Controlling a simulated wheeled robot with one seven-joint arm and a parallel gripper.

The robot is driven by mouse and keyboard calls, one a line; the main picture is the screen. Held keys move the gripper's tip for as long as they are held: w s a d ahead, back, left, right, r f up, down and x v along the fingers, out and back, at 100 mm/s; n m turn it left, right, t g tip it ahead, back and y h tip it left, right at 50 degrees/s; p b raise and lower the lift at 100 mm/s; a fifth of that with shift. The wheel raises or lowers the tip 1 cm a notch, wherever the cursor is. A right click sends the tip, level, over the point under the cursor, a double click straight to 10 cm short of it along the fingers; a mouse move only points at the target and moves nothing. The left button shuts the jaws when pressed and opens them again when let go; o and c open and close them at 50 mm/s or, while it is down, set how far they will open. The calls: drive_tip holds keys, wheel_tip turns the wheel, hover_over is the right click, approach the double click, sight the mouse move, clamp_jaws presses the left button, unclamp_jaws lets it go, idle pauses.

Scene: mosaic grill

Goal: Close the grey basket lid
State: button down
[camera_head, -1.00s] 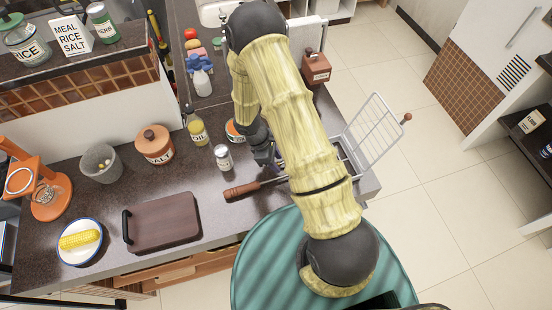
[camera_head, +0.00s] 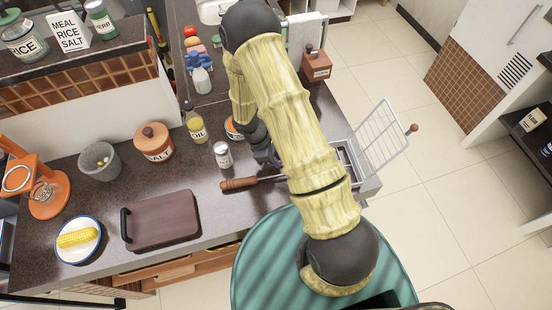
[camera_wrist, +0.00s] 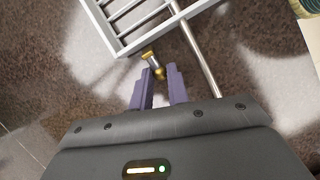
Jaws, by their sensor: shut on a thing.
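The grey basket (camera_head: 368,187) sits at the counter's right edge in the head view, partly hidden behind my arm. Its wire lid (camera_head: 382,140) stands open, leaning out to the right, with a brown knob (camera_head: 413,127) on its end. The basket's wooden handle (camera_head: 239,184) points left over the counter. In the wrist view, the basket frame (camera_wrist: 128,46) is at the top and the handle rod (camera_wrist: 198,62) runs right of my fingers. My gripper (camera_wrist: 161,76) has its purple fingers at a small brass-tipped metal piece (camera_wrist: 151,58) by the frame, shut on it.
A brown board (camera_head: 163,220) lies farther left. Open floor lies right of the counter.

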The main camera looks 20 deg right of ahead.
drive_tip(key=c, duration=1.4)
unclamp_jaws()
drive_tip(key=shift+o, duration=0.2)
drive_tip(key=b+v, duration=0.3)
drive_tip(key=v, duration=1.4)
drive_tip(key=shift+r, duration=0.25)
drive_tip(key=s+d+r+m+t+y, duration=0.4)
drive_tip(key=s+d+r+m, duration=0.2)
drive_tip(key=s+m, duration=0.5)
drive_tip(key=shift+r+m+t, duration=0.3)
drive_tip(key=shift+r+m, duration=0.3)
drive_tip(key=shift+m, duration=0.5)
